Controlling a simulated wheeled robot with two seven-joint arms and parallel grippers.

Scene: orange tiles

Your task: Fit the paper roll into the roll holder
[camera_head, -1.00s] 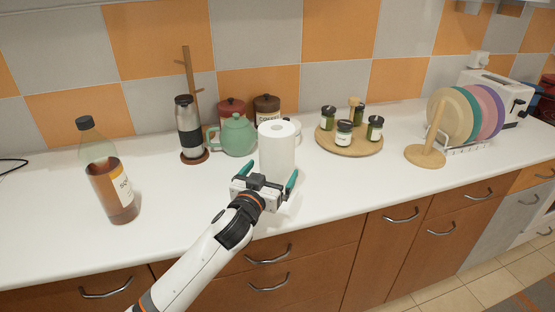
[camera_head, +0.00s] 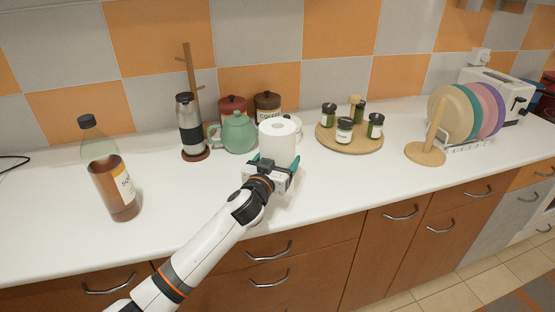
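The white paper roll (camera_head: 277,140) stands upright on the counter near the middle of the head view. My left gripper (camera_head: 275,163) is at its lower front, with teal fingers on either side of it. The roll hides part of the fingers, so I cannot tell whether they press on it. The wooden roll holder (camera_head: 425,154), a round base with an upright peg, stands to the right, in front of the plates. Its peg is bare. My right gripper is not in view.
A teal teapot (camera_head: 239,132) and a coffee canister (camera_head: 267,107) stand close behind the roll. A round wooden tray (camera_head: 330,143) with spice jars lies between roll and holder. A plate rack (camera_head: 468,146) is behind the holder. The counter's front strip is clear.

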